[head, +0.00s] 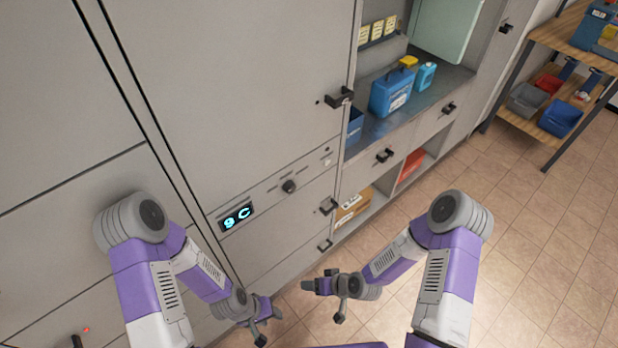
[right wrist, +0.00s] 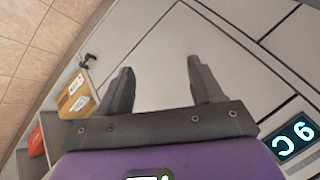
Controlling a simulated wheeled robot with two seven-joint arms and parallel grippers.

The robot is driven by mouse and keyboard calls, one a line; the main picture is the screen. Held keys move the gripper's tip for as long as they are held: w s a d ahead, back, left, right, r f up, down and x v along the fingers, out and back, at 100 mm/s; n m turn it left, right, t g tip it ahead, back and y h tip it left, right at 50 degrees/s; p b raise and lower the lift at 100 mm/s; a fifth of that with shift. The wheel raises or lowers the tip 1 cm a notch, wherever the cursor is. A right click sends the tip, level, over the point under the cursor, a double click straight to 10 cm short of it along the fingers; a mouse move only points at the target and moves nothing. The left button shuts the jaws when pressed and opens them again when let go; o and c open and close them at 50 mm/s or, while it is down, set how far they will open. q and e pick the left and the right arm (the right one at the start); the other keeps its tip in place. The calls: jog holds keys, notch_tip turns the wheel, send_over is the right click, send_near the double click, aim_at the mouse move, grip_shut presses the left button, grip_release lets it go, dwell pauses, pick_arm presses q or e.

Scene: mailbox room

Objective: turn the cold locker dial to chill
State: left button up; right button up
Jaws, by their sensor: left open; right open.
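The cold locker dial (head: 289,186) is a small dark round knob on the grey locker's control strip. It sits right of a lit display (head: 236,216) reading 9 C. That display also shows, turned round, in the right wrist view (right wrist: 292,137). The dial's pointer setting is too small to read. My left gripper (head: 268,323) is open and empty, below the dial in the head view. My right gripper (head: 323,298) is open and empty, also below and apart from the dial. Its two spread fingers (right wrist: 160,78) show in the right wrist view with nothing between them.
Dark handles (head: 339,98) and (head: 328,206) stick out from the locker fronts near the dial. A blue container (head: 392,92) stands on the counter at right. A cardboard box (head: 352,206) sits in a low cubby. The tiled floor (head: 530,225) at right is clear.

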jog(key=w+a+r+n+t+y+p, duration=0.3)
jog(key=w+r+t+p, duration=0.15)
jog(key=w+r, duration=0.5)
jog(key=n+t+y+p, duration=0.1)
jog(key=n+t+p, duration=0.15)
jog(key=t, duration=0.35)
send_near(292, 189)
jog(key=w, duration=0.1)
jog(key=b+x, duration=0.1)
jog(key=x, duration=0.5)
jog(key=shift+a, duration=0.35)
jog(key=shift+w+a, duration=0.35)
jog(key=shift+w, duration=0.15)
pick_arm(q)
notch_tip(292, 189, up, 8)
jog(key=shift+s+f, duration=0.15)
jog(key=shift+s, duration=0.05)
